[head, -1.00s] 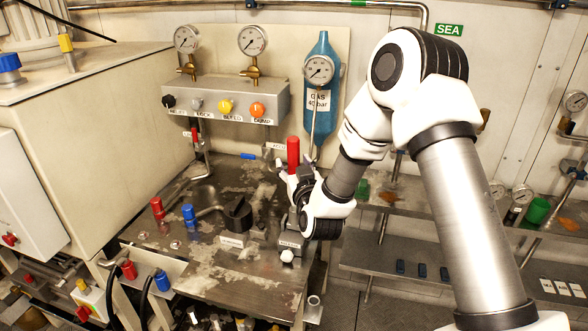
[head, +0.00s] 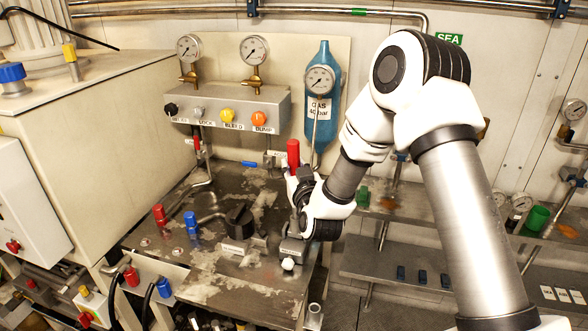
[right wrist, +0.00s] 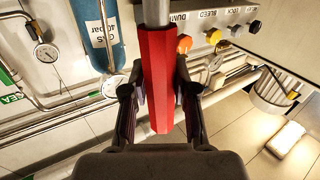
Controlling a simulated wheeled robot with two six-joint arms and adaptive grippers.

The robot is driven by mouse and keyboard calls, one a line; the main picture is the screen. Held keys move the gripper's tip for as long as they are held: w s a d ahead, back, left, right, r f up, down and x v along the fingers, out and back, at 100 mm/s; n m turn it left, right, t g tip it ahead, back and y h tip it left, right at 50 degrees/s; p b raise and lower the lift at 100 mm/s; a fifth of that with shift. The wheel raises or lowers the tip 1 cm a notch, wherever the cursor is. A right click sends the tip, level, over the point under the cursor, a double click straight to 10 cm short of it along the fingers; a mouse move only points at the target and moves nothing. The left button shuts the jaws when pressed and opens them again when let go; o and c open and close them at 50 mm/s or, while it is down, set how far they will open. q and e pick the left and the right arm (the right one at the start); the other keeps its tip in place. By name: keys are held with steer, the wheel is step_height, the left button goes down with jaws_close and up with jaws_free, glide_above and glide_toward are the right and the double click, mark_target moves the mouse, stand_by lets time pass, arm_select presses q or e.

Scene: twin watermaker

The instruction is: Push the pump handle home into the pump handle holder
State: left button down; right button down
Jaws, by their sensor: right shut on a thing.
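The pump handle (head: 293,153) has a red grip and stands roughly upright in the head view. In the right wrist view its red grip (right wrist: 158,75) runs between my fingers, with a bare steel rod at the top edge. My right gripper (head: 303,182) is shut on the red grip, one finger on each side. Below it in the head view is a grey block (head: 291,248) with a white knob, which may be the pump handle holder. My gripper and wrist hide the rod's lower end, so I cannot tell whether it is seated. My left gripper is not in view.
The steel bench (head: 205,290) carries a black knob (head: 239,214), a red valve (head: 159,215) and a blue valve (head: 191,222). Behind are a gauge panel (head: 228,103) and a blue gas bottle (head: 323,105). A lower shelf (head: 375,265) lies to the right.

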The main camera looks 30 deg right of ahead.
step_height(320, 180, up, 16)
steer(key=p, duration=1)
steer(key=shift+s+r+p, duration=0.15)
steer(key=shift+r+p, duration=0.1)
steer(key=shift+p, duration=0.05)
steer(key=shift+f, duration=0.1)
